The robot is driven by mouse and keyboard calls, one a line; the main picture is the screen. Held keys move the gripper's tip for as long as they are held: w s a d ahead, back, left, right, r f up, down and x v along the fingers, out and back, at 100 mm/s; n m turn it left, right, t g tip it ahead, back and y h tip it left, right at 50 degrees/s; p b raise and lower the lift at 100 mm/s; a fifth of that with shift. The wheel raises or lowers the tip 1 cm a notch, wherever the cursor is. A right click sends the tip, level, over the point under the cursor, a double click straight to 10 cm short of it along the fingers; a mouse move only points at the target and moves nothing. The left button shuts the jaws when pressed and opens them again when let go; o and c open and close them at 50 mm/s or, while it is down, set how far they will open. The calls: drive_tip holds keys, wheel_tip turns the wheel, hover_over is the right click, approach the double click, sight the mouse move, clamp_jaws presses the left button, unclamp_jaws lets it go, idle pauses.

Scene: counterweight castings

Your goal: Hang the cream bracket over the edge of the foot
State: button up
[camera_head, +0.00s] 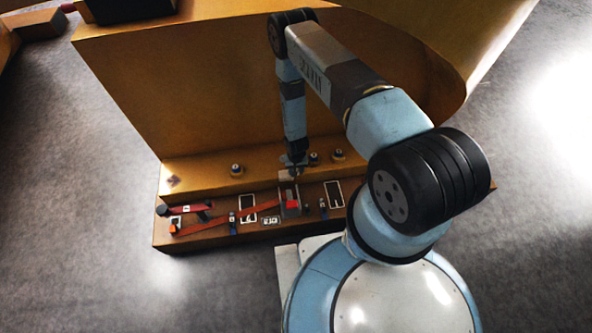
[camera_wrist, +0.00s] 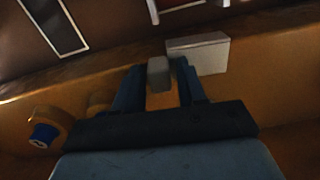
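The foot is the long orange-brown ledge (camera_head: 205,172) along the base of the orange casting. A pale bracket (camera_head: 288,178) shows under my gripper (camera_head: 293,161), at the ledge's front edge. In the wrist view the cream bracket (camera_wrist: 204,55) is a pale block at the edge between the orange surface and the dark shelf. My gripper (camera_wrist: 159,80) has its two blue fingers on either side of a small grey block, which fills the gap at the tips and looks like part of the bracket. Whether the bracket rests on the edge is hidden.
Round knobs stand on the ledge, one (camera_head: 236,170) left of my gripper and others close right. The orange wall rises behind.

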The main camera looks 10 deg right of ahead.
drive_tip(key=o, duration=0.3)
drive_tip(key=shift+r, duration=3.65)
